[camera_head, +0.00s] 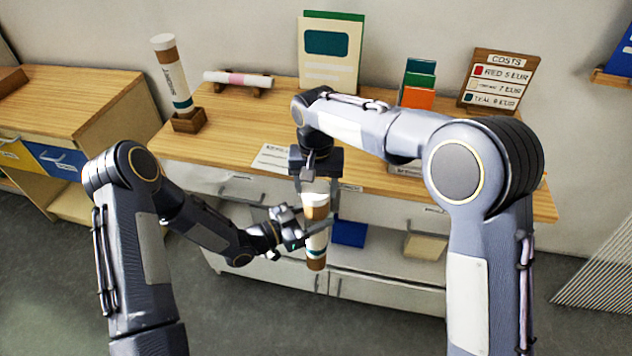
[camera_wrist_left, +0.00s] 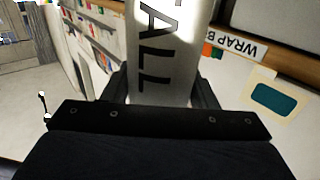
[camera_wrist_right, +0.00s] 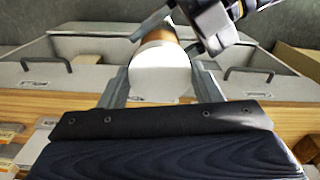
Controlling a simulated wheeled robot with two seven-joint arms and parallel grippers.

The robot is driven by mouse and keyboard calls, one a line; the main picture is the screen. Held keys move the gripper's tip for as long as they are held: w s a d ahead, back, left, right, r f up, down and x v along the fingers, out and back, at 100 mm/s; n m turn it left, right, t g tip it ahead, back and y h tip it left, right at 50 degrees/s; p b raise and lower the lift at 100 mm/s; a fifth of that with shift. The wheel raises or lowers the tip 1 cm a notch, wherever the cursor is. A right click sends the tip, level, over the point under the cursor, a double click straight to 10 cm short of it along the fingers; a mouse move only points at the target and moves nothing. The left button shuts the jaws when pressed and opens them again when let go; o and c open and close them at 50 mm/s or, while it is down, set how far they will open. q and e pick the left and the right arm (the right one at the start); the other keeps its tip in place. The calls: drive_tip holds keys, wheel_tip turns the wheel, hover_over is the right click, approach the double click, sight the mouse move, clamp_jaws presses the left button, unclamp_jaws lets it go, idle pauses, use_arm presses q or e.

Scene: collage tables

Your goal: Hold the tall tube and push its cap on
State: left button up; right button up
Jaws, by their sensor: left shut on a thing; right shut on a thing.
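The tall tube (camera_head: 316,240) is upright in front of the table, white with a brown band near its top, a teal band and a brown bottom. My left gripper (camera_head: 307,231) is shut around its middle. In the left wrist view the tube (camera_wrist_left: 165,45) shows the letters "ALL" between the fingers. My right gripper (camera_head: 318,190) points down from above and is shut on the white cap (camera_head: 313,187). In the right wrist view the cap (camera_wrist_right: 160,72) sits between the fingers, in line with the tube's brown band. Whether the cap is fully seated cannot be told.
Another capped tube (camera_head: 173,75) stands in a wooden base (camera_head: 188,121) on the table (camera_head: 215,140). A costs board (camera_head: 495,80) and coloured cards (camera_head: 418,85) stand behind my right arm. Drawers and shelves lie behind the held tube.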

drive_tip(key=shift+f, duration=0.65)
idle(0.5)
drive_tip(key=o, duration=1)
drive_tip(key=shift+r, duration=0.1)
wheel_tip(320, 180, up, 12)
drive_tip(key=shift+f, duration=0.1)
